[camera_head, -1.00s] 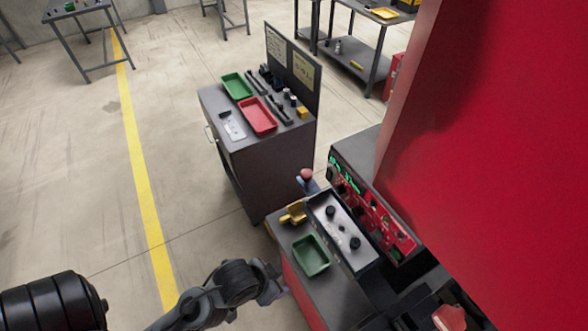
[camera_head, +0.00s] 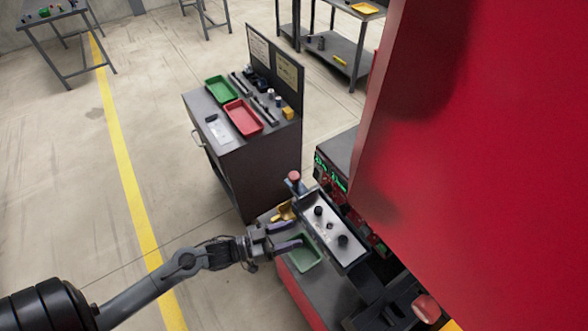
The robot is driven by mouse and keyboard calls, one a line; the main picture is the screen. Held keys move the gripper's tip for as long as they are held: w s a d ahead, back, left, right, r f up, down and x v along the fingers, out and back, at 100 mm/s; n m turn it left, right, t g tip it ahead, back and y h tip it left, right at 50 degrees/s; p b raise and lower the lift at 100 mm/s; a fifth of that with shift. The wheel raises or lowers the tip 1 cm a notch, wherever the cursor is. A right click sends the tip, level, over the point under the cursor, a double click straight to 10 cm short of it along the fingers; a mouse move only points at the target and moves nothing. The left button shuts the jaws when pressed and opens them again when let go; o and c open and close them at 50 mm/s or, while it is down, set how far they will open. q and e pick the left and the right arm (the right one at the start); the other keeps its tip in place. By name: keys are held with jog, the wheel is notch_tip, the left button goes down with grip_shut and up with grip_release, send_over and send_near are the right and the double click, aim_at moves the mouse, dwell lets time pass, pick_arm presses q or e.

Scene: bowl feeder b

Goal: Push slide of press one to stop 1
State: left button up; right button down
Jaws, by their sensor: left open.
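The red press (camera_head: 440,130) fills the right side of the view. In front of it lies a light metal plate with black knobs (camera_head: 330,228) in a dark frame; I cannot tell for certain whether this is the slide. A red ball knob (camera_head: 294,176) stands at the frame's far left corner. Another red knob (camera_head: 426,308) is at the lower right. No stop marking is readable. My left gripper (camera_head: 297,235) is open and empty, its fingers pointing right toward the plate, above the green tray's far edge. My right gripper is out of view.
A green tray (camera_head: 304,257) and a yellow scoop-like piece (camera_head: 284,211) sit on the press's side ledge. A lit control panel (camera_head: 330,172) is partly hidden behind the red housing. A grey cabinet (camera_head: 262,165) with trays stands beyond. The floor at left is open.

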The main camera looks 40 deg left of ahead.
aim_at(295, 175)
pick_arm(q)
jog(key=w+a+r+m+g+h+p, duration=0.1)
jog(key=w+a+r+m+p, duration=0.15)
jog(key=a+r, duration=0.35)
jog(key=w+a+r+m+h+p, duration=0.1)
jog(key=a+r+p, duration=0.2)
jog(key=a, duration=0.6)
jog(key=x, duration=0.5)
jog(key=p+x, duration=0.1)
jog(key=x, duration=0.4)
jog(key=shift+d, duration=0.5)
jog(key=shift+f, duration=0.1)
grip_shut()
